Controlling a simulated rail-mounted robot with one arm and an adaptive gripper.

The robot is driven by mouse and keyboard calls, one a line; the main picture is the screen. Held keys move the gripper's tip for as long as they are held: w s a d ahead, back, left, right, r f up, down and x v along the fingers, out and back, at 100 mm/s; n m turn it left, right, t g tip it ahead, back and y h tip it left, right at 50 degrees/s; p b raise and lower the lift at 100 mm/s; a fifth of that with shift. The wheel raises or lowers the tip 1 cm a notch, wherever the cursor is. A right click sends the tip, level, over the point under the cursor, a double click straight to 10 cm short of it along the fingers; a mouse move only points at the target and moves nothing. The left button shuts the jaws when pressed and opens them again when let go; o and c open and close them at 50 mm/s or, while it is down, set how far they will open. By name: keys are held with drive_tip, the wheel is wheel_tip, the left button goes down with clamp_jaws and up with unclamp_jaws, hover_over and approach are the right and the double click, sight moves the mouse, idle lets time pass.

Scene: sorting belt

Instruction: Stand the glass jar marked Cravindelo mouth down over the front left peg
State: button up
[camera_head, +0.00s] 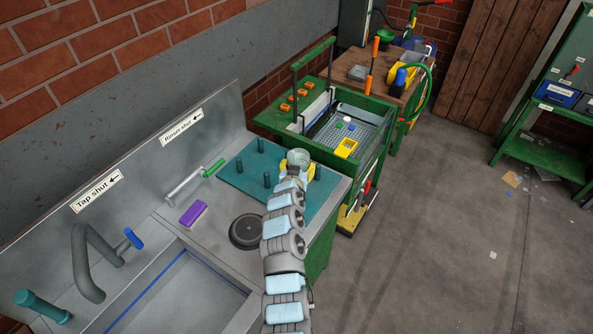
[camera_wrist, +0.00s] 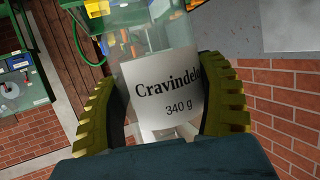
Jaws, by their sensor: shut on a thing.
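The glass jar (camera_wrist: 162,85) has a white label reading Cravindelo, 340 g. My gripper (camera_wrist: 165,90) is shut on it, with one yellow finger on each side. In the head view, the greenish glass jar (camera_head: 299,157) shows at the end of my gripper (camera_head: 298,167), above the right part of the teal peg board (camera_head: 240,183). Teal pegs stand upright at the board's left (camera_head: 239,165), back (camera_head: 260,146) and nearer the front (camera_head: 267,180). The jar appears apart from these pegs. My arm and gripper hide part of the board. Which way the mouth points is unclear.
The sink (camera_head: 185,295) is in front. A green cart (camera_head: 357,108) with a basket stands beyond the board.

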drive_tip(key=shift+f+b, duration=2.6)
drive_tip(key=shift+f, duration=1.4)
wheel_tip(320, 180, down, 4)
drive_tip(key=b, duration=0.4)
drive_tip(key=shift+f+b, duration=0.1)
drive_tip(key=shift+b, duration=0.2)
drive_tip(key=shift+f+b, duration=0.4)
drive_tip(key=shift+b, duration=0.05)
drive_tip(key=o, duration=1.2)
drive_tip(key=shift+o, duration=0.2)
drive_tip(key=v, duration=1.2)
